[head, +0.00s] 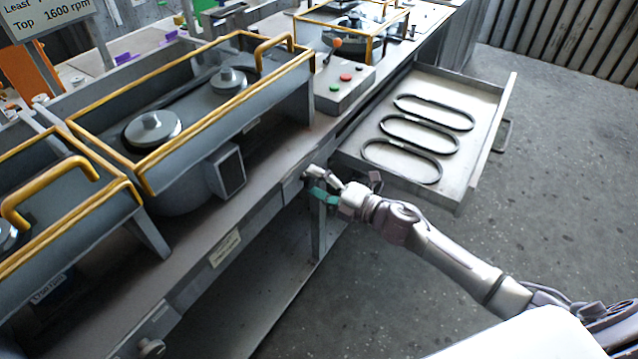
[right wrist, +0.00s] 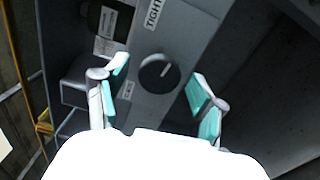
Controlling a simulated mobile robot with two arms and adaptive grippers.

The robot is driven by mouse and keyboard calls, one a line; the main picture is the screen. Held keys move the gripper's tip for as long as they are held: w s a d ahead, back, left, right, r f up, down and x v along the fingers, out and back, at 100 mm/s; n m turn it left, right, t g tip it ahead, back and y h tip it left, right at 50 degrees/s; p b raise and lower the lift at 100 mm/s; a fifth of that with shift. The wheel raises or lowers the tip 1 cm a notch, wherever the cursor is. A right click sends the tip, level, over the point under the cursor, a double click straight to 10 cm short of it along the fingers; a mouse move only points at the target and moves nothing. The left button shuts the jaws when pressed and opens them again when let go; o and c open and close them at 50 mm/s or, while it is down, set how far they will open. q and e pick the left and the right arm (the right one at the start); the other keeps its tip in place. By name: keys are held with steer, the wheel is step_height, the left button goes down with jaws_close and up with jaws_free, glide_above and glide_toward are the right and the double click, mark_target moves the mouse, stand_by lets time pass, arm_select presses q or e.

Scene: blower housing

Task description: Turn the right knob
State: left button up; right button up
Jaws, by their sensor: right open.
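The right knob (right wrist: 154,74) is a round black dial with a short pale mark, on the grey front panel in the right wrist view. In the head view my right gripper (head: 317,184) is at the bench's front edge, and I cannot clearly see the knob there. My left gripper is not in view.
An open drawer (head: 485,140) with several black belts juts out just right of my right gripper. The bench (head: 270,165) carries blower housings with yellow frames (head: 222,125) and a button box (head: 343,88). Another knob (head: 150,347) is at the lower left. Grey floor (head: 440,215) lies in front.

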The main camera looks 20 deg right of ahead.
steer(key=v, duration=1.2)
